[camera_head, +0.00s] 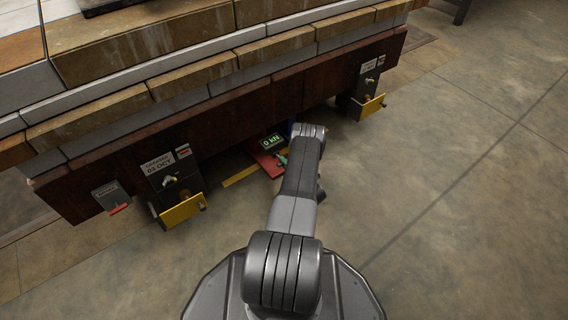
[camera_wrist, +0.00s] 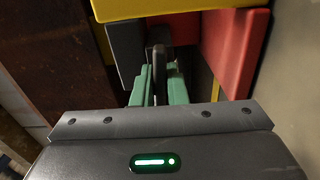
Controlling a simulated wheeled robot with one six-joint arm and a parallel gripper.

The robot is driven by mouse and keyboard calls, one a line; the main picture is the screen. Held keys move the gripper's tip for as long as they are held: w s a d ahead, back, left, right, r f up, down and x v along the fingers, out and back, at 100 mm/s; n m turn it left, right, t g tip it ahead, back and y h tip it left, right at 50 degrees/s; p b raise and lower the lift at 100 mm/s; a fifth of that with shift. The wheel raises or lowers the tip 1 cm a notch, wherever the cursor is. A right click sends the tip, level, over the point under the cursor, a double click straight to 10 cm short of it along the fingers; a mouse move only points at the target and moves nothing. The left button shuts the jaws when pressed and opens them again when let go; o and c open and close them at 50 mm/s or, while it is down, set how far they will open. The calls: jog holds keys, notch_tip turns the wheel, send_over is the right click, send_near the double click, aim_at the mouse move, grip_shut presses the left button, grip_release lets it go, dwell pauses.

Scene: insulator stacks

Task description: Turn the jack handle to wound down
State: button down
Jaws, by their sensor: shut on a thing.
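The jack (camera_head: 262,163) is a red body low under the edge of the stack, with a small display (camera_head: 272,141) reading 0 kN. In the wrist view red panels (camera_wrist: 232,50) and a dark block (camera_wrist: 127,45) stand around a dark upright handle (camera_wrist: 158,62). My gripper (camera_wrist: 160,82) has green fingers, shut on the handle, one on each side. In the head view the green fingertips (camera_head: 282,159) show beside the jack, and my arm hides part of it. The handle's lower end is hidden.
A yellow strip (camera_head: 240,176) lies on the floor by the jack. Brackets with yellow plates stand left (camera_head: 183,210) and right (camera_head: 372,107) under the stack's brown beam (camera_head: 230,118). A grey box with a red lever (camera_head: 119,208) is at far left. The right floor is clear.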

dwell(1.9)
jog(key=c, duration=1.5)
grip_release()
jog(key=shift+o, duration=0.2)
jog(key=p+v, duration=0.4)
jog(key=v, duration=0.9)
jog(key=shift+s+d, duration=0.25)
jog(key=shift+s, duration=0.1)
